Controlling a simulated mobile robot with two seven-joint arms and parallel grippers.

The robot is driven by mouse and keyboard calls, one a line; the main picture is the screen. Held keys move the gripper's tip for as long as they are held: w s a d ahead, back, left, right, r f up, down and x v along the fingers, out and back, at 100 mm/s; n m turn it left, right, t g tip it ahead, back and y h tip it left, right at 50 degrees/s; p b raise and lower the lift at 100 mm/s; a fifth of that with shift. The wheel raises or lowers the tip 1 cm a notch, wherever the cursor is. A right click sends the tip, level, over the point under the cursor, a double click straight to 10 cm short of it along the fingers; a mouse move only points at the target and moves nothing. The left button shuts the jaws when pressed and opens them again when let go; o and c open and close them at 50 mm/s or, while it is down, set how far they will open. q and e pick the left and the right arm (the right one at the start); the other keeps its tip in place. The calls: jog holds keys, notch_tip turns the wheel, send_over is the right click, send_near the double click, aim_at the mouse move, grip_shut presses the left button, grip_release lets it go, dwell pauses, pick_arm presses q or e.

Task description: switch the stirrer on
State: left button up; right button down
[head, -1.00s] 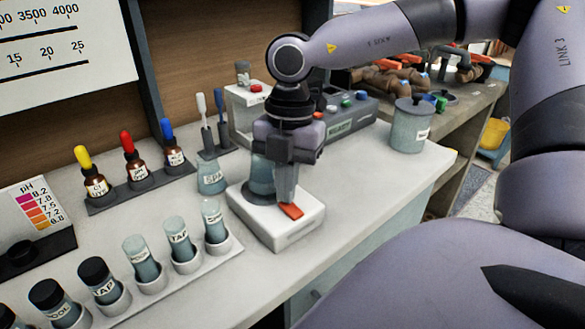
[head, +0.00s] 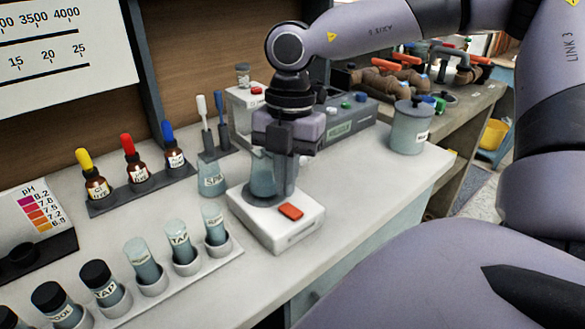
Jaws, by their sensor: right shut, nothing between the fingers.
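The stirrer (head: 282,238) is a low white box on the bench with an orange-red switch (head: 291,212) on its top near the front right. A glass beaker (head: 263,178) stands on the stirrer's rear part, partly hidden by my gripper. My right gripper (head: 287,191) points down, shut and empty, with its fingertips above the stirrer, between the beaker and the switch. Whether the switch is on cannot be told. My left gripper is not in view.
A rack of capped and open sample vials (head: 143,266) runs along the front left. Dropper bottles (head: 133,160) stand behind it. A small beaker (head: 212,178) is left of the stirrer. A grey lidded pot (head: 409,128) stands right; the bench between is clear.

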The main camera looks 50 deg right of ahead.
aim_at(287, 206)
jog(key=shift+r+p, duration=1.05)
jog(key=shift+r, duration=1.15)
